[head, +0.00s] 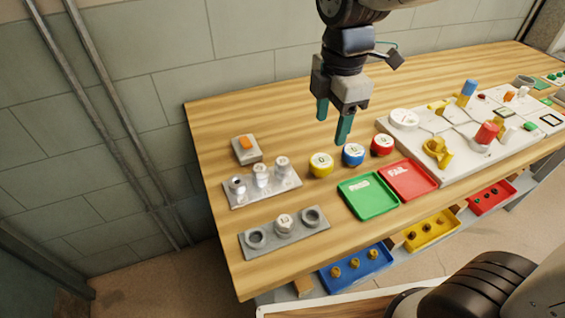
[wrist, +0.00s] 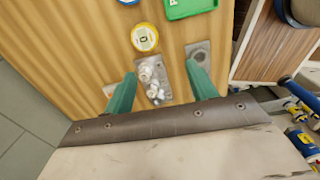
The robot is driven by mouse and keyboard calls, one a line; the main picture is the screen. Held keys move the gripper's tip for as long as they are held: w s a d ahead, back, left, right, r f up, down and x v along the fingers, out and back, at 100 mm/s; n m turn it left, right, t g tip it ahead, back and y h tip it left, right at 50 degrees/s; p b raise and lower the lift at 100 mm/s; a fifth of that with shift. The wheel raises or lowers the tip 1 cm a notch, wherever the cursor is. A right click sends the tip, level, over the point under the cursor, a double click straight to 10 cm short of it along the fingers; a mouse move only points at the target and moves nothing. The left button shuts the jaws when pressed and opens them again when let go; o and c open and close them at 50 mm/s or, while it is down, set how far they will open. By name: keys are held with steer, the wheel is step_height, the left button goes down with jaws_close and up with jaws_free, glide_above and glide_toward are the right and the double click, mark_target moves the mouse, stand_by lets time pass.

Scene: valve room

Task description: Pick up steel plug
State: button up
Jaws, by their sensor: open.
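Three shiny metal plugs (head: 260,174) stand upright in a row on a grey rack (head: 233,204) at the left of the bench in the head view. Another metal plug (head: 284,224) sits in the middle of a second grey rack (head: 312,236), between two empty round sockets. I cannot tell which of these is the steel plug. My gripper (head: 332,131) is open and empty, above the bench behind the coloured discs. In the wrist view, metal plugs (wrist: 152,78) show between the fingers of my gripper (wrist: 161,69), farther below. The right finger partly hides the second rack (wrist: 206,46).
Yellow (head: 321,164), blue (head: 353,154) and red (head: 382,145) discs stand right of the racks. A green tray (head: 368,194) and a red tray (head: 408,180) lie beside them. A white board (head: 460,165) with fittings fills the right.

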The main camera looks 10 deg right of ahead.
mark_target(283, 160)
steer(key=w+a+f+n, duration=0.1)
steer(key=a+n, duration=0.1)
steer(key=n, duration=0.1)
steer(key=w+a+f+n, duration=0.1)
steer(key=a+f+n, duration=0.1)
steer(key=a, duration=0.1)
steer(key=w+a+f+n, duration=0.1)
steer(key=w+a+n, duration=0.1)
steer(key=a+n, duration=0.1)
steer(key=shift+a+f+n, duration=0.15)
steer(key=shift+f+n, duration=0.15)
steer(key=shift+f, duration=0.1)
steer(key=shift+w+a+f+n, duration=0.15)
steer(key=shift+a+f+n, duration=0.05)
steer(key=shift+f+n, duration=0.1)
step_height(283, 160, down, 8)
steer(key=shift+d+r, duration=0.1)
steer(key=shift+r, duration=0.1)
jaws_close()
steer(key=shift+r, duration=0.15)
